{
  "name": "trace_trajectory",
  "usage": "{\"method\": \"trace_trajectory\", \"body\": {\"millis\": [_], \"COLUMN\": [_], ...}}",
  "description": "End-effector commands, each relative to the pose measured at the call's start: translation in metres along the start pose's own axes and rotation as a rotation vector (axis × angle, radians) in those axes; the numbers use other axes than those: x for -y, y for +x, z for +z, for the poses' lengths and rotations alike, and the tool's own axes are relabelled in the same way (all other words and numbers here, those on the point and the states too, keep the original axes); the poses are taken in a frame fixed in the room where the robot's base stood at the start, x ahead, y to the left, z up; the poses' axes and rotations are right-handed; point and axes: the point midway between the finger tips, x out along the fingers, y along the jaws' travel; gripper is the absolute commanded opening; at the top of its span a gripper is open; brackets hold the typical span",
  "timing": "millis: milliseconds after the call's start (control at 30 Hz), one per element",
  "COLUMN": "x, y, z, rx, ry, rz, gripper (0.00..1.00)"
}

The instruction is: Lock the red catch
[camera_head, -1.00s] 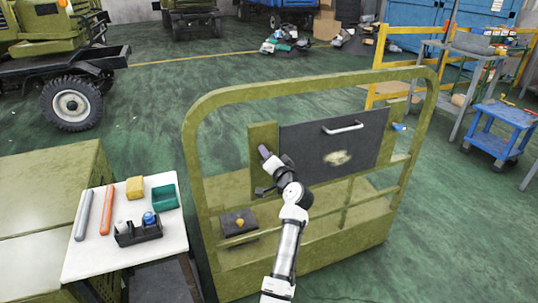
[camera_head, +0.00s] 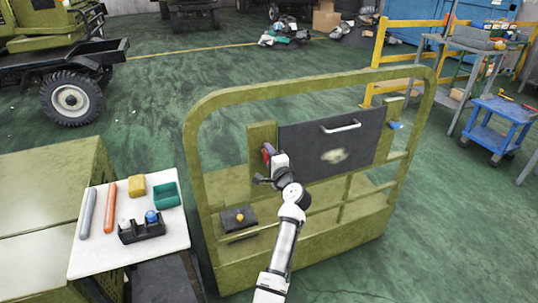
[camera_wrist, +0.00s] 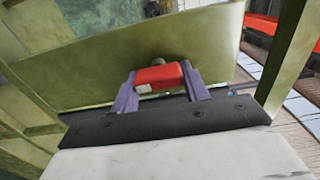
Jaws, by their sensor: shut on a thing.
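The red catch (camera_wrist: 158,76) is a small red block with a pale patch at one end, in front of the olive post (camera_wrist: 215,45) in the wrist view. My gripper (camera_wrist: 161,90) has purple fingers, one on each side of the block, and is shut on it. In the head view my gripper (camera_head: 268,155) is at the olive upright plate (camera_head: 261,135), left of the dark panel (camera_head: 310,148). A bit of red shows there between the fingers. The catch's pivot and most of its mount are hidden by my gripper and wrist.
The olive frame (camera_head: 310,86) surrounds the panel, which has a silver handle (camera_head: 341,127). A dark box with a yellow knob (camera_head: 239,218) sits low inside the frame.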

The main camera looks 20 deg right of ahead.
Motion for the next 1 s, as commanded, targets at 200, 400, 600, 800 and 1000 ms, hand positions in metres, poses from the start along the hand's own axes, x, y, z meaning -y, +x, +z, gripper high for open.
{"method": "trace_trajectory", "body": {"millis": [200,400,600,800,1000], "x": [-0.0027,-0.0028,-0.0027,-0.0014,-0.0011], "y": [-0.0005,-0.0005,-0.0005,-0.0002,-0.0012], "z": [0.0,-0.0001,-0.0002,-0.0001,-0.0002], "rx": [0.001,0.001,0.0,0.0,0.0], "ry": [0.023,0.025,0.024,0.022,0.021], "rz": [0.004,0.004,0.003,0.002,0.001], "gripper": [0.23,0.23,0.55,0.67,0.67]}}
